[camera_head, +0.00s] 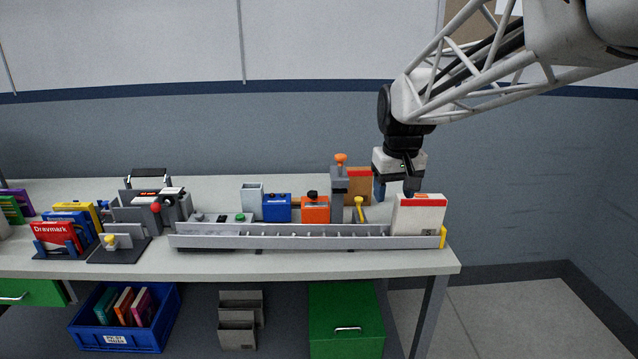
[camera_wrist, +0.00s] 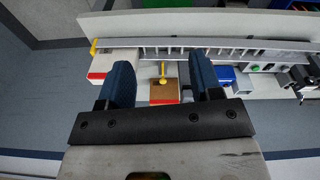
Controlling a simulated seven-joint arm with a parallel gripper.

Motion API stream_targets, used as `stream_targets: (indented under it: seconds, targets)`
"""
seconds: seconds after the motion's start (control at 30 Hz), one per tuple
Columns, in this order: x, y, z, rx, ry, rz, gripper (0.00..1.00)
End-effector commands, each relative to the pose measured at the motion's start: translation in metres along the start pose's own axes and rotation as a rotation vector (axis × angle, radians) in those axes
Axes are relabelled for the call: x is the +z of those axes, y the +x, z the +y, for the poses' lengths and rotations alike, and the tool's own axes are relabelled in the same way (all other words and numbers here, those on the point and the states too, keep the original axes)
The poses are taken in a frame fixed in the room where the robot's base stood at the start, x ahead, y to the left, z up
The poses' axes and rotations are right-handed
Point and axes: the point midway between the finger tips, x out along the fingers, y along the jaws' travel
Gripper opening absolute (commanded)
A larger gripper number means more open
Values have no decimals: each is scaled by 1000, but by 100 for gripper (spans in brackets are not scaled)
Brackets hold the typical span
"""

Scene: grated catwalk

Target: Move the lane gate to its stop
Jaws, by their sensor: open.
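A grey roller lane (camera_head: 290,241) runs along the front of the bench and also shows in the wrist view (camera_wrist: 225,45). A yellow lever with a round knob (camera_head: 359,203), which looks like the lane gate, stands at the lane's back side near its right end. In the wrist view the yellow lever (camera_wrist: 163,75) appears between my finger outlines. My gripper (camera_head: 395,188) is open and empty, above and to the right of the lever, behind a white box. It also shows in the wrist view (camera_wrist: 160,62). It touches nothing that I can see.
The white box with a red band (camera_head: 418,217) stands at the lane's right end. A brown box (camera_head: 359,188) and a grey post with an orange knob (camera_head: 340,187) stand behind the lever. Orange (camera_head: 315,211) and blue (camera_head: 277,209) boxes are to its left.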

Motion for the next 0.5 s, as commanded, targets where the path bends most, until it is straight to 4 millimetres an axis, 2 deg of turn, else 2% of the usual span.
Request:
stream_targets:
  seconds: [0.1,0.5]
  targets:
    - [-31,7,5,-2,-17,-11,59]
    - [-128,37,20,-10,-74,-43,59]
